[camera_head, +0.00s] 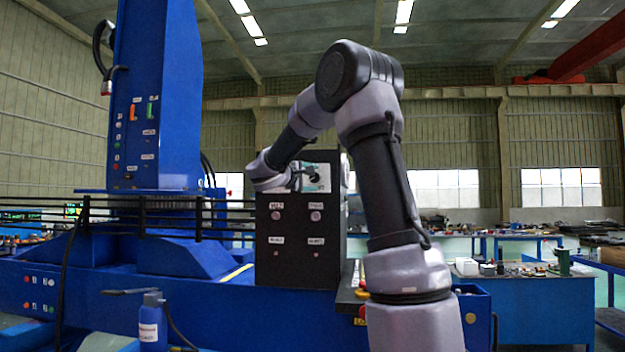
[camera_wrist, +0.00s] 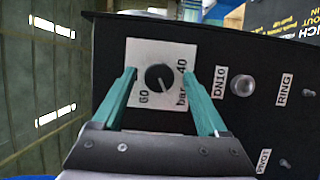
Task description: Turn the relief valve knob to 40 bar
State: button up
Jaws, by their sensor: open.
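The relief valve knob (camera_wrist: 158,77) is a black round dial on a white scale plate (camera_wrist: 146,50) marked 60, 40 and bar. A pale pointer line on it runs to the lower right in the wrist view, between the 60 and the 40, near the word bar. My gripper (camera_wrist: 159,74) is open, with one green finger on each side of the knob in that view. Gaps show between the fingers and the knob. In the head view my gripper (camera_head: 308,178) is at the upper front of the black box, and the knob is too small to read.
The black control box (camera_head: 262,262) carries labelled buttons below the plate. A round silver button (camera_wrist: 242,86) labelled DN10 sits beside the scale plate. The blue machine column (camera_head: 160,80) and black railing (camera_head: 110,210) stand left. A blue workbench (camera_head: 545,310) is at the right.

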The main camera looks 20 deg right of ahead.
jog(key=v, duration=1)
jog(key=shift+s+f, duration=0.1)
jog(key=s+d+f+m+g+y, duration=0.25)
jog(key=s+f, duration=0.25)
jog(key=s, duration=0.4)
jog(key=s+d+f+m+g+y, duration=0.1)
jog(key=s+f+m+g+y, duration=0.2)
jog(key=s+f, duration=0.4)
jog(key=s+a+f+m+t+y, duration=0.1)
jog(key=s+a+f+m+y, duration=0.1)
jog(key=s+a+y, duration=0.3)
jog(key=s+a+f+m+t+y, duration=0.2)
jog(key=s+a+y, duration=0.4)
jog(key=s, duration=0.3)
jog(key=shift+s+a+f+m, duration=0.35)
jog(key=shift+a+f+m, duration=0.2)
jog(key=shift+a+m, duration=0.2)
jog(key=shift+y, duration=0.25)
